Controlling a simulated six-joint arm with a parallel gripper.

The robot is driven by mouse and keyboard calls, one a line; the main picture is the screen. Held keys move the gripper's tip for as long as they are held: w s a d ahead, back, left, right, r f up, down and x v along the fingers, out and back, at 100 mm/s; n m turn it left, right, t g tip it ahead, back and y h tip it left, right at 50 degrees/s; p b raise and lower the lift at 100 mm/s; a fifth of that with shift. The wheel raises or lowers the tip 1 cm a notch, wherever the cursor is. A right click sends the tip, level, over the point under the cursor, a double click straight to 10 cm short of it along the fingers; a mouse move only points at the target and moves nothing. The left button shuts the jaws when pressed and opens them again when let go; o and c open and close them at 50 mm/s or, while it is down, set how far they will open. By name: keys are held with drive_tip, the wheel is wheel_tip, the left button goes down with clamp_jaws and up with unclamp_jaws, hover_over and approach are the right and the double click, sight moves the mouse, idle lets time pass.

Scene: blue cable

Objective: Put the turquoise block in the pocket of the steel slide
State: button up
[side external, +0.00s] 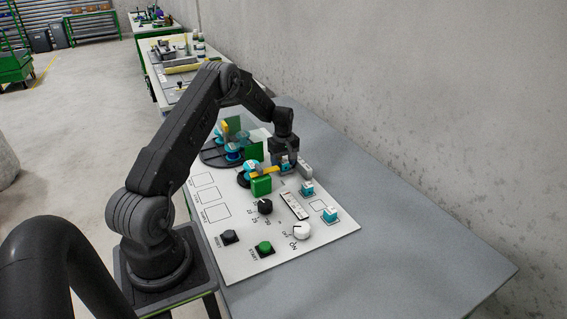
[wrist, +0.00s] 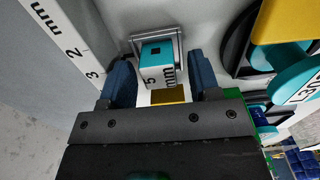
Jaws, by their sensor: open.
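A turquoise block (wrist: 155,52) with a white face marked "5 mm" shows in the wrist view. It sits inside the square grey metal rim of the slide's pocket (wrist: 177,42); how deep it sits I cannot tell. My gripper (wrist: 163,82) is open, with one blue finger on each side of the block and gaps between. In the side external view my gripper (side external: 288,164) is low over the panel, at the grey steel slide (side external: 305,171). The arm's end hides much of the block there.
Two more turquoise and white blocks (side external: 307,188) (side external: 330,213) stand on the white panel (side external: 240,262). A green block (side external: 261,185) and yellow part (side external: 266,170) are close left of my gripper. Knobs and buttons fill the front. The grey table (side external: 420,255) is clear at right.

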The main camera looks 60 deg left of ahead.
sight(283, 161)
wheel_tip(283, 161, up, 11)
drive_tip(key=s+d+r+m+t+y, duration=0.15)
drive_tip(key=d+r+m, duration=0.25)
drive_tip(key=d+r, duration=0.55)
drive_tip(key=s+d+r+m+t+h, duration=0.1)
drive_tip(key=s+d+r+m, duration=0.25)
drive_tip(key=d+r, duration=0.6)
drive_tip(key=s+d+m+t, duration=0.3)
drive_tip(key=s+d+m, duration=0.7)
drive_tip(key=s+d, duration=0.7)
drive_tip(key=shift+s+d+f, duration=0.25)
drive_tip(key=shift+s+f, duration=0.1)
drive_tip(key=shift+s, duration=0.6)
